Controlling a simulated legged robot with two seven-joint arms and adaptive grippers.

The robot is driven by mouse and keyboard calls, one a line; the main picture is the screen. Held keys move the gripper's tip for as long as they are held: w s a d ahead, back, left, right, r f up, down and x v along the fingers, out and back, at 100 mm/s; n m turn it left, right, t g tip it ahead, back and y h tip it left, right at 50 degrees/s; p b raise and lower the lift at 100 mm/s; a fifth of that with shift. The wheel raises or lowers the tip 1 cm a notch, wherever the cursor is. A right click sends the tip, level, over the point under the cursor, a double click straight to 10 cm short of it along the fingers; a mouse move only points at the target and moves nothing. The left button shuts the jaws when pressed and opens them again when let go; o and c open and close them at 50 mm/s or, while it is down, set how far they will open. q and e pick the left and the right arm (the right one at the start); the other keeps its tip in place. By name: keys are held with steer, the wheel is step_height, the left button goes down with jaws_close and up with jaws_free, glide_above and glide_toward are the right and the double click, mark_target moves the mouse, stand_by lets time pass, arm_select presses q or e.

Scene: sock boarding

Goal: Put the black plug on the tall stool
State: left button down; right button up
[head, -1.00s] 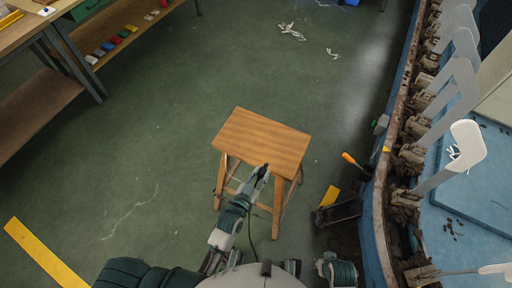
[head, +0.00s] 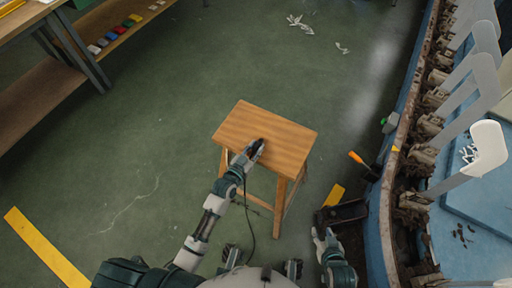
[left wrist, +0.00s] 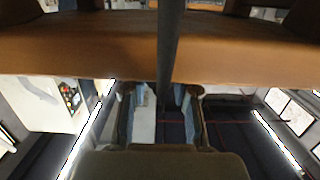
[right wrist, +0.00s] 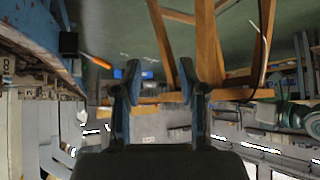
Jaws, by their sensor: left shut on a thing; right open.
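The tall wooden stool (head: 285,140) stands on the green floor in the middle of the head view. My left gripper (head: 254,152) is over its seat near the front edge, shut on the black plug (head: 259,144), which is mostly hidden by the fingers. A thin dark cable (head: 248,215) hangs down in front of the stool. In the left wrist view a dark strip (left wrist: 168,45) runs up from between the fingers (left wrist: 162,92) across the wooden seat edge (left wrist: 60,52). Contact with the seat is unclear. My right gripper (head: 324,238) is open and empty, right of the stool; its fingers (right wrist: 158,72) point towards the stool's legs (right wrist: 207,45).
A blue-edged machine with upright pale boards (head: 487,145) runs along the right. Beside it are an orange-handled tool (head: 357,158), a dark tray (head: 343,214) and a yellow piece (head: 335,194). A workbench (head: 40,100) stands at upper left. Floor left of the stool is clear.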

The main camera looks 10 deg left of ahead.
arm_select(q)
steer(key=shift+r, duration=0.1)
steer(key=shift+s+a, duration=0.1)
steer(key=shift+a, duration=0.05)
steer(key=c, duration=0.9)
jaws_free()
steer(key=shift+a, duration=0.1)
